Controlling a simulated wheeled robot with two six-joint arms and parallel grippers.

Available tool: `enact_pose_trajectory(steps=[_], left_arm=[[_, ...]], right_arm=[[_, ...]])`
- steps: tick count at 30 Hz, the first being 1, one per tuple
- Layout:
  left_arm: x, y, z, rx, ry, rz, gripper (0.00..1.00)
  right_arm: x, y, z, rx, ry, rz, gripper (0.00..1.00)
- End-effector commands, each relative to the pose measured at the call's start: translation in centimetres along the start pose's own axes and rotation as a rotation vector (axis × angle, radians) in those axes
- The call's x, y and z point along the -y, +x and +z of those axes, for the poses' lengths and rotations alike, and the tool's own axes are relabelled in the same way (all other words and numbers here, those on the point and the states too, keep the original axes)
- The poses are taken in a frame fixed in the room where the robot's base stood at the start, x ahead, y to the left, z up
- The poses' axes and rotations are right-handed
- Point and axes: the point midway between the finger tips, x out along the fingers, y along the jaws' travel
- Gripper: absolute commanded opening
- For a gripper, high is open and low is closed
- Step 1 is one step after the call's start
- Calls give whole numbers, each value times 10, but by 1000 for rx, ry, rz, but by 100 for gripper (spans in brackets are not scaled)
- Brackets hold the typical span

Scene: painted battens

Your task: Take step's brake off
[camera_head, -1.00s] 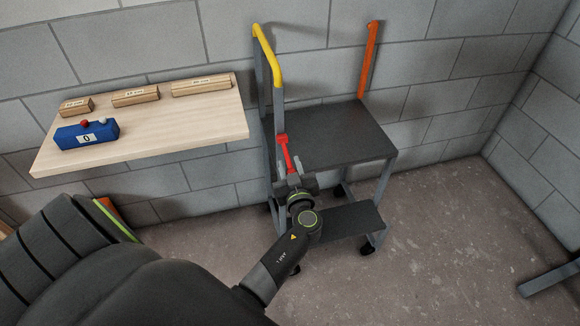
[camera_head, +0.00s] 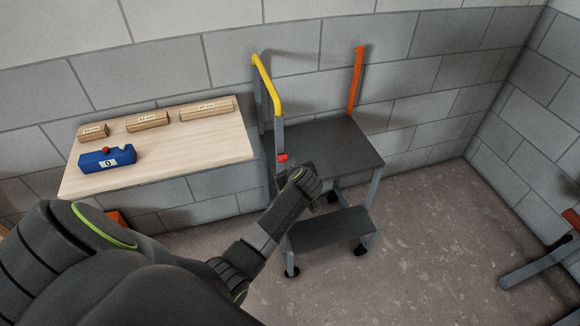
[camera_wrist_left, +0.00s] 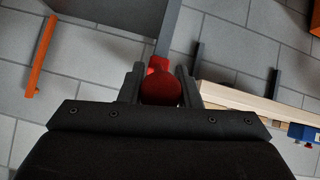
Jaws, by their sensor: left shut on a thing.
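The step (camera_head: 330,143) is a dark grey wheeled platform with a lower tread (camera_head: 330,228), standing against the block wall. It has a yellow handrail (camera_head: 268,82) on its left post. A red brake lever (camera_head: 282,158) shows on that post, mostly hidden in the head view behind my left arm. In the left wrist view the lever's round red end (camera_wrist_left: 160,90) sits between the fingers. My left gripper (camera_wrist_left: 160,88) is shut on this red lever. My right gripper is not in view.
A pale wooden shelf (camera_head: 200,168) left of the step carries a blue box (camera_head: 106,160) and several wooden battens. An orange post (camera_head: 356,80) rises at the step's back right. The floor (camera_head: 420,235) to the right is clear up to a grey bar (camera_head: 540,268).

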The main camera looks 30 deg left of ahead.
Motion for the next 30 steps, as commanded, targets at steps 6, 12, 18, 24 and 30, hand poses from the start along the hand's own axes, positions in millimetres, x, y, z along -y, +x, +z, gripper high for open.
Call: enact_pose_trajectory(steps=[6,12,18,24,30], left_arm=[[-4,-5,-24,27,-1,-7,0],[-8,-4,-38,22,-3,-3,0],[-10,-2,-48,19,-2,-2,0],[-10,-1,-51,20,-2,-2,0],[-10,-1,-51,20,-2,-2,0]], right_arm=[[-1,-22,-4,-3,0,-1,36],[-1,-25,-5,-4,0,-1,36],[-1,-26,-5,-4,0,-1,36],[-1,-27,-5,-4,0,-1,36],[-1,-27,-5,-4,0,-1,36]])
